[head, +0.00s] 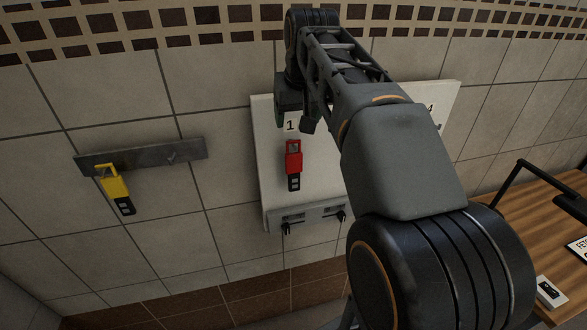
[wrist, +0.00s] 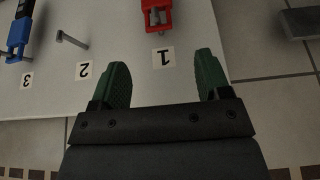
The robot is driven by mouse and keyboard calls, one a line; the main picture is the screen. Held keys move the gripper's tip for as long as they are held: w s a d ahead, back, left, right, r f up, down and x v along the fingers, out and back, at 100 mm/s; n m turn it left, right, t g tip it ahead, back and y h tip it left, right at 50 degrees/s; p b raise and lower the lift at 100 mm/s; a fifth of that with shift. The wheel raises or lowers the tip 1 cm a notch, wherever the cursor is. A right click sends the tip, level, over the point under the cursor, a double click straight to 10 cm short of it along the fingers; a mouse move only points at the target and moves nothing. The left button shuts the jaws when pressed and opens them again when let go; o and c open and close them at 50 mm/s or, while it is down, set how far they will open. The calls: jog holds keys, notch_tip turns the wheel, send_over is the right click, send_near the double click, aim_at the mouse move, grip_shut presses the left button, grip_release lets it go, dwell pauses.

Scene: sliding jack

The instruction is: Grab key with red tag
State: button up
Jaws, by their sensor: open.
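The key with the red tag (head: 293,160) hangs on the white board below the label "1" in the head view. Its red tag shows at the top of the wrist view (wrist: 157,14), on a grey peg, with its lower part cut off by the frame. My gripper (head: 295,122) is in front of the board, just above the red tag in the head view. In the wrist view my gripper (wrist: 165,85) has its two green fingers spread wide on either side of label "1". Nothing is between the fingers, and the red tag lies beyond the fingertips.
A key with a yellow tag (head: 114,182) hangs on a grey rail (head: 190,150) at the left. The wrist view shows a blue tag (wrist: 18,36) at peg 3 and a bare peg 2 (wrist: 72,39). A wooden table (head: 520,225) stands at the right.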

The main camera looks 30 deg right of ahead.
aim_at(294, 144)
jog(key=x, duration=0.5)
jog(key=shift+f, duration=0.15)
jog(key=shift+p+x, duration=0.6)
jog(key=shift+x, duration=2.1)
jog(key=shift+d, duration=0.15)
jog(key=shift+s, duration=0.1)
jog(key=shift+c, duration=0.3)
jog(key=c, duration=1)
